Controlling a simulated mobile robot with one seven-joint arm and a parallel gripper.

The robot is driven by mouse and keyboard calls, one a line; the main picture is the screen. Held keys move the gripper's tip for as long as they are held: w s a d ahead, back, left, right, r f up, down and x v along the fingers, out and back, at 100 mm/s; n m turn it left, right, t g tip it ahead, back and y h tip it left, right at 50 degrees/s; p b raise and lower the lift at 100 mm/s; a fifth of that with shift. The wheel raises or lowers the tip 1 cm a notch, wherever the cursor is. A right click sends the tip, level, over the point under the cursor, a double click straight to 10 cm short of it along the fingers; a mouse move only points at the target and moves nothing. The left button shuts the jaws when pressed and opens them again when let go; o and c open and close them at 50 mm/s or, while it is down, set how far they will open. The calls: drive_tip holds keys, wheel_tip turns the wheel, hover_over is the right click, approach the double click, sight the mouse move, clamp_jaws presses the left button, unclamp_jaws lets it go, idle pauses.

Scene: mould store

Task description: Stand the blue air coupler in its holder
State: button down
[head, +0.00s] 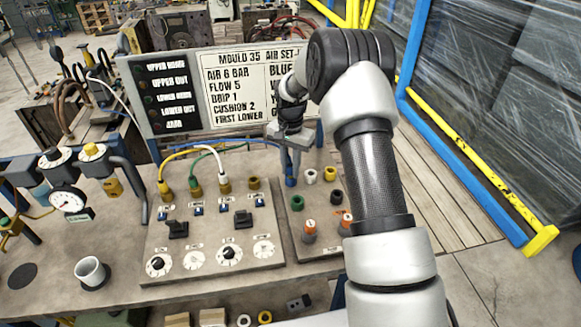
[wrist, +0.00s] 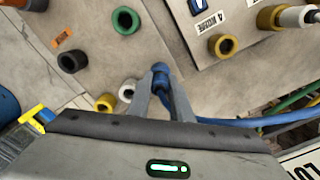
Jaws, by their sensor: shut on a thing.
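My gripper (head: 290,165) is shut on the blue air coupler (head: 290,182), over the left edge of the small right-hand plate. In the wrist view the blue coupler (wrist: 160,72) sits between the fingertips (wrist: 162,92), with the blue hose (wrist: 225,122) running off to the right. Ring-shaped holders stand close by: green (wrist: 125,20), black (wrist: 72,62), white (wrist: 127,90) and yellow (wrist: 105,102). The white and yellow ones are partly hidden behind my gripper. I see no blue holder, and cannot tell whether the coupler touches anything beneath it.
A control panel (head: 215,235) with yellow, green and white hoses, knobs and dials lies left of the plate. Orange-topped fittings (head: 310,230) stand at the plate's front. A sign board (head: 225,90) rises behind. A white cup (head: 90,271) stands at the left.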

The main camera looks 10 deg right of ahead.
sight(290, 164)
idle(0.3)
drive_tip(key=c, duration=1.1)
unclamp_jaws()
drive_tip(key=shift+r, duration=0.1)
drive_tip(key=shift+r+p, duration=2.05)
drive_tip(key=shift+r, duration=1.6)
